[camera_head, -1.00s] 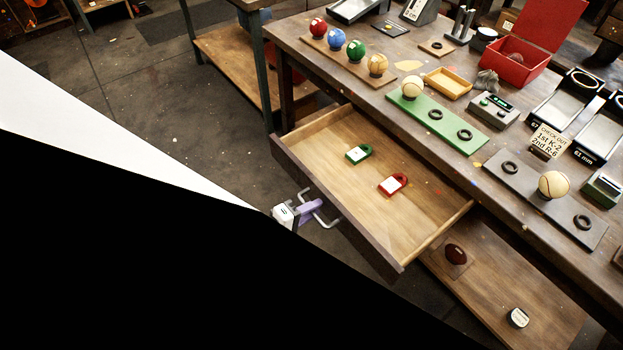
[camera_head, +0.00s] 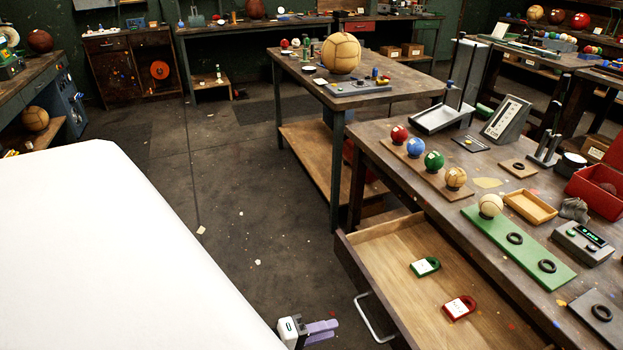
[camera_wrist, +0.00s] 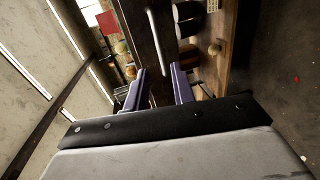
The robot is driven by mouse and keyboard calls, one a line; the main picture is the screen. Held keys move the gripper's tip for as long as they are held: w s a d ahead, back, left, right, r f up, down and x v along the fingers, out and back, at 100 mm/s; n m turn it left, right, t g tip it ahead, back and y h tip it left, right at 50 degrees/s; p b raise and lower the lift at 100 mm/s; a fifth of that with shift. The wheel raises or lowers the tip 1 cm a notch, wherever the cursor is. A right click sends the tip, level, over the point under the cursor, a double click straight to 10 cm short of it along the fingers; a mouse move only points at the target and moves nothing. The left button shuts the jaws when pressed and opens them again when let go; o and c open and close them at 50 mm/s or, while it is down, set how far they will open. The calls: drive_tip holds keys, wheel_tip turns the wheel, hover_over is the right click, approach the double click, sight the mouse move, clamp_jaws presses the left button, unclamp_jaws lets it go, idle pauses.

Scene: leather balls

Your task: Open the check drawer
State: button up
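The drawer (camera_head: 403,262) of the near workbench is pulled well out. Its bare wooden inside shows a green tag (camera_head: 425,266) and a red tag (camera_head: 459,307) lying flat. Its metal bar handle (camera_head: 372,318) is on the dark front panel. My gripper (camera_head: 322,330) is left of the handle in the head view, with a visible gap between them. In the wrist view my gripper (camera_wrist: 159,70) has its two purple fingers apart with nothing held. The pale handle bar (camera_wrist: 158,42) shows beyond the fingertips there. The drawer's lower right part is cut off in the head view.
The workbench top (camera_head: 395,180) holds several balls on a wooden rack (camera_head: 428,172), a green board (camera_head: 520,245) and a red box (camera_head: 597,190). A second table (camera_head: 400,85) stands behind. Open floor (camera_head: 235,215) lies left of the drawer.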

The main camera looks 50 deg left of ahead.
drive_tip(key=shift+v, duration=1.5)
drive_tip(key=shift+w, duration=0.1)
